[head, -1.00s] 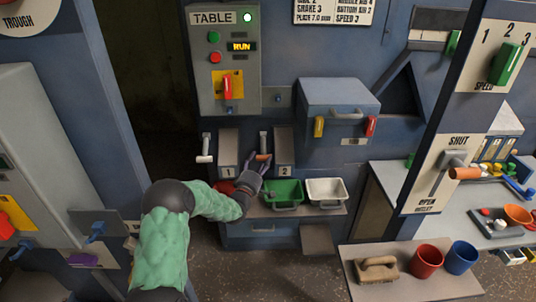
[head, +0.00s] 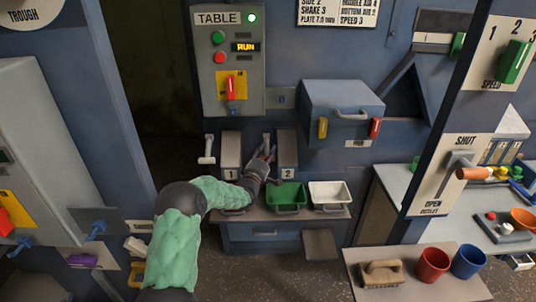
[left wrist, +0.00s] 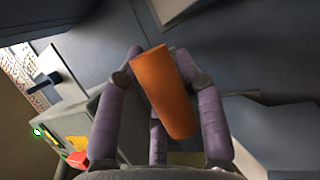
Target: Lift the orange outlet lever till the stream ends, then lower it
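The orange-handled lever (head: 267,153) hangs at the chute unit between the plates marked 1 and 2. Its orange handle (left wrist: 166,92) fills the middle of the left wrist view. My left gripper (head: 265,156) is around this handle, with purple-grey fingers on both sides of it. The fingers look spread, with gaps beside the handle. I see no stream clearly. My right gripper is not in view.
A green bin (head: 287,194) and a white bin (head: 328,193) stand on the shelf under the chutes; my arm partly hides a red bin. A white-handled lever (head: 207,150) is to the left. A brush (head: 382,273) and two cups stand on the front right tray.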

